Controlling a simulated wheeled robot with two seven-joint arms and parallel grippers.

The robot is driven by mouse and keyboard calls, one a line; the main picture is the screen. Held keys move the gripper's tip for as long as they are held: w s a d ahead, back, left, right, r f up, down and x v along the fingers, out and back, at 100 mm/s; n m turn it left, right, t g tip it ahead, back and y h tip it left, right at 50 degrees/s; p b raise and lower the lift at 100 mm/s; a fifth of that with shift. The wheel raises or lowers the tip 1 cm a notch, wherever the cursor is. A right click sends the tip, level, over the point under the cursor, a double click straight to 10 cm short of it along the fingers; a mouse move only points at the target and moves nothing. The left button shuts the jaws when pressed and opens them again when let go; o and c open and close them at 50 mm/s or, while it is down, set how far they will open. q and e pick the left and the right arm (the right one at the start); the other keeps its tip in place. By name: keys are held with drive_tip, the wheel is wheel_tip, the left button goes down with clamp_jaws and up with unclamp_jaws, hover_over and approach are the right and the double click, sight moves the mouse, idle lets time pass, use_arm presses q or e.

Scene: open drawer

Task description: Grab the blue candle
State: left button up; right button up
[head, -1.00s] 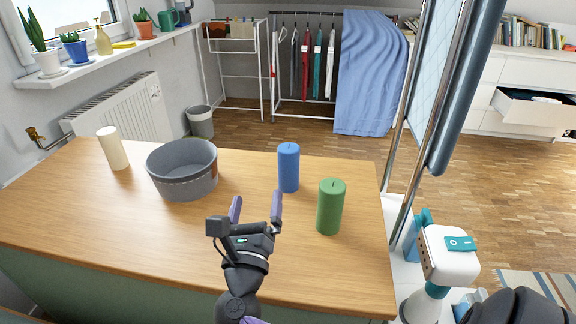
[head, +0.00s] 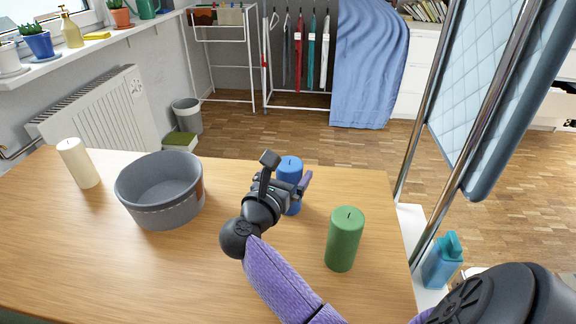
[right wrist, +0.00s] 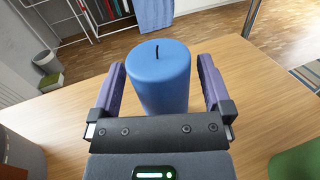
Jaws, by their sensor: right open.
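The blue candle (head: 289,170) stands upright on the wooden table, partly hidden behind my right gripper in the head view. In the right wrist view the blue candle (right wrist: 159,78) stands between the two purple fingers of my right gripper (right wrist: 161,85). The fingers are open, one on each side of the candle, with a gap showing at the right finger. In the head view my right gripper (head: 291,184) is at the candle's near side. My left gripper is not in view.
A green candle (head: 344,239) stands to the right, close to my right arm. A grey round pot (head: 160,190) and a white candle (head: 79,163) stand to the left. The wooden table (head: 150,265) is bare at the front left. A padded board (head: 490,100) stands beyond the right edge.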

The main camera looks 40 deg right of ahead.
drive_tip(key=x, duration=0.2)
drive_tip(key=shift+w+d, duration=0.1)
drive_tip(key=shift+d, duration=0.15)
drive_tip(key=shift+c, duration=0.7)
drive_tip(key=c, duration=0.5)
clamp_jaws()
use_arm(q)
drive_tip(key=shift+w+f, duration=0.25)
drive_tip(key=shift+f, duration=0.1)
use_arm(e)
drive_tip(key=shift+r, duration=0.3)
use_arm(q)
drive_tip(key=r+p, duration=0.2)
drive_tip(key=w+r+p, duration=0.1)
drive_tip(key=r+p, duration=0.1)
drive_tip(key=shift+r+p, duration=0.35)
use_arm(e)
wheel_tip(320, 180, up, 10)
drive_tip(key=shift+f, duration=0.25)
